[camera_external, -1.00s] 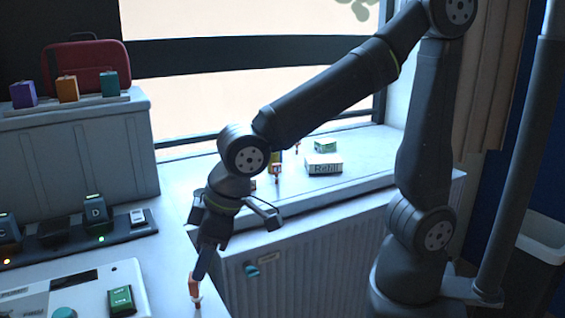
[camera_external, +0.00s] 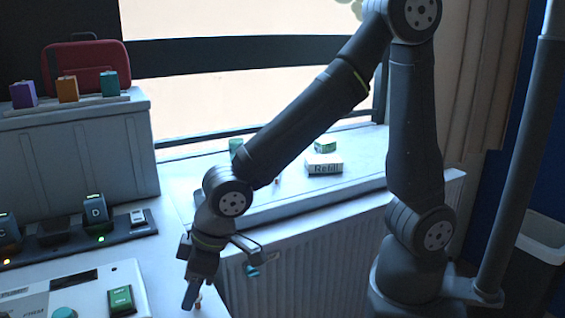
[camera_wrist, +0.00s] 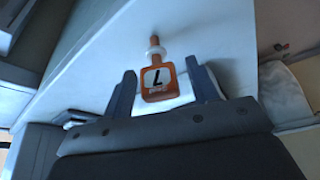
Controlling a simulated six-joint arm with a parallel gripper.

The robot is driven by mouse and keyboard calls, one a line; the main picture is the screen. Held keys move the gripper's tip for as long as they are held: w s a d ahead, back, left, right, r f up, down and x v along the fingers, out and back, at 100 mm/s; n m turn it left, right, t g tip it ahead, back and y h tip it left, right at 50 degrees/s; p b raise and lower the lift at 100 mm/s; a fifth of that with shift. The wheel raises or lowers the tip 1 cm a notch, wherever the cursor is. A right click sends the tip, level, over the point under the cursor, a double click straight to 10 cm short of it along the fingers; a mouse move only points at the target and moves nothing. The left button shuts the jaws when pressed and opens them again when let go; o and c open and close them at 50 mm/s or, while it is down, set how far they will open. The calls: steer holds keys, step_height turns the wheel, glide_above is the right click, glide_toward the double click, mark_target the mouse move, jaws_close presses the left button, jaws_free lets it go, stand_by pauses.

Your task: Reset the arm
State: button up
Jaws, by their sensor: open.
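My gripper (camera_external: 192,294) points down at the front of the white worktop. In the wrist view its two fingers (camera_wrist: 160,76) are apart. A small orange vial-like piece (camera_wrist: 157,78) with a white label bearing a dark character lies between the fingers there, with a pale ring and orange tip beyond it. I see gaps at its sides, and cannot tell whether anything touches it. In the external view only a bit of the orange piece (camera_external: 198,302) shows beside the fingers.
A device with a green button block (camera_external: 121,300) stands left of my gripper. Behind it is a dark charger strip (camera_external: 128,232). A white box marked Refill (camera_external: 324,165) and a green-topped box (camera_external: 325,146) sit on the window ledge. A radiator (camera_external: 290,265) stands below the ledge.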

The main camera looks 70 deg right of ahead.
steer(key=shift+w+a, duration=0.1)
steer(key=shift+w, duration=0.1)
step_height(320, 180, up, 3)
steer(key=shift+s, duration=0.1)
steer(key=shift+r, duration=0.35)
steer(key=shift+d+r, duration=0.1)
steer(key=shift+d, duration=0.25)
steer(key=shift+o, duration=0.3)
